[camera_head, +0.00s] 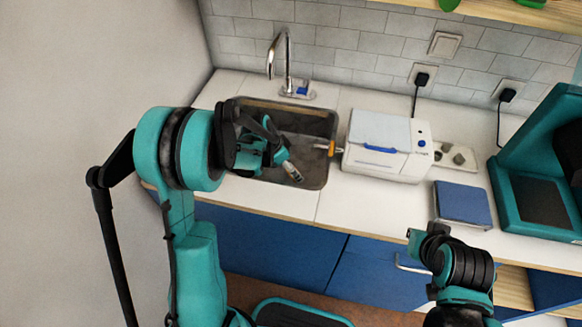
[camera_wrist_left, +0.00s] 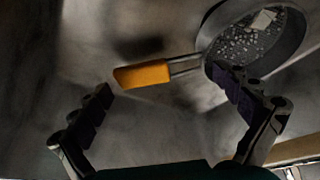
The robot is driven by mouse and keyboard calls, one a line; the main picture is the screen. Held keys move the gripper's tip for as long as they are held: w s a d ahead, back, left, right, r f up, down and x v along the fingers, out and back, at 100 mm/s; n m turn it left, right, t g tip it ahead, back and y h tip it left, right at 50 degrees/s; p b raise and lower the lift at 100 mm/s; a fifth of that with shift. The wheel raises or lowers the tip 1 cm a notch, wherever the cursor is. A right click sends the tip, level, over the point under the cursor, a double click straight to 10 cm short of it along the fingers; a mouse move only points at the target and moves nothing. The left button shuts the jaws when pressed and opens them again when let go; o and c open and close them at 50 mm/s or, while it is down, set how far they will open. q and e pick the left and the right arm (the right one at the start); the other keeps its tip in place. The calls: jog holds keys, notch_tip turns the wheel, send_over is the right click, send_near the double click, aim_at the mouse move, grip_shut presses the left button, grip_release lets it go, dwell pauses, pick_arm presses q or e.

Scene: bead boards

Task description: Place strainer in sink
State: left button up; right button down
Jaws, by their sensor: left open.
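The strainer has an orange handle (camera_wrist_left: 141,74) on metal rods and a round, dark, speckled bowl (camera_wrist_left: 262,38) with a small pale patch inside. In the head view an orange handle (camera_head: 331,148) shows at the right edge of the sink (camera_head: 322,118); the bowl cannot be made out there. My left gripper (camera_head: 284,150) is over the sink, open and empty. In the left wrist view its fingers (camera_wrist_left: 160,82) are spread, with the handle between and beyond them; I see no contact. My right arm's end (camera_head: 420,240) is in front of the counter, its jaws unclear.
A faucet (camera_head: 284,60) stands behind the sink. A white box-shaped device (camera_head: 385,145) is just right of the sink. A blue pad (camera_head: 462,204) and a large teal machine (camera_head: 540,165) are farther right. Bare counter (camera_head: 265,201) lies in front of the sink.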

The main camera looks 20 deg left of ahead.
pick_arm(q)
jog(key=p+v, duration=0.3)
jog(key=v, duration=0.8)
jog(key=s+d+r+n+t+y, duration=0.1)
jog(key=s+r+n, duration=0.3)
jog(key=s, duration=0.5)
jog(key=s+d+r+n+t+y, duration=0.2)
jog(key=s+r, duration=0.4)
jog(key=s, duration=0.4)
jog(key=shift+s+d+n+t, duration=0.15)
jog(key=shift+d+n+t, duration=0.25)
jog(key=shift+n, duration=0.8)
